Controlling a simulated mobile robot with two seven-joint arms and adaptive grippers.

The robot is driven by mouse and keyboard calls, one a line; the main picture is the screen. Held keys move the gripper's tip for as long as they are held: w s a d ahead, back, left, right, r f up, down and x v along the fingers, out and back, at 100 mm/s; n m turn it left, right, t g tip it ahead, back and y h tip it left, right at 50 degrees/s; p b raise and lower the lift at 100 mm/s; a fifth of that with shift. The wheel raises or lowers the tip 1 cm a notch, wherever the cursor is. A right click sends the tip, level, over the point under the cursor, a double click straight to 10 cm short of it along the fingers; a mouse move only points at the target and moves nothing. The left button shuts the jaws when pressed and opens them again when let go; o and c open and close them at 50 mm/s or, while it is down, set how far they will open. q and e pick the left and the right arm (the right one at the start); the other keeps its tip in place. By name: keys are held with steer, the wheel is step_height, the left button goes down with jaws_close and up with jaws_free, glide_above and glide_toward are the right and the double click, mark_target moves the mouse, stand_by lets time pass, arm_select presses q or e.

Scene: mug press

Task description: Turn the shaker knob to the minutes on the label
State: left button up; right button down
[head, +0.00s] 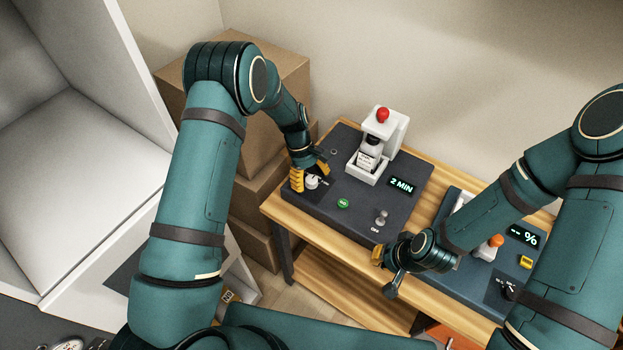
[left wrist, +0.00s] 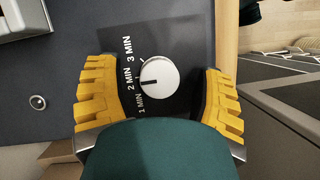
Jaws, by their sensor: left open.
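The white shaker knob (left wrist: 160,74) sits on a black dial plate printed 1 MIN, 2 MIN and 3 MIN. Its dark pointer line faces left, toward 2 MIN. My left gripper (left wrist: 156,90) is open, its yellow fingers on either side of the knob with gaps. In the head view, my left gripper (head: 309,174) is over the knob (head: 312,182) at the shaker's left end. The shaker display (head: 402,185) reads 2 MIN. My right gripper (head: 384,272) is near the table's front edge.
On the shaker are a green button (head: 343,203) and a toggle switch (head: 381,217) marked OFF. A second device with a % display (head: 523,236) stands at right, partly behind my right arm. Cardboard boxes (head: 262,200) stand left of the wooden table (head: 325,245).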

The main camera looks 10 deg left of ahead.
arm_select(q)
steer(key=v, duration=1.2)
steer(key=shift+s+d+f, duration=0.1)
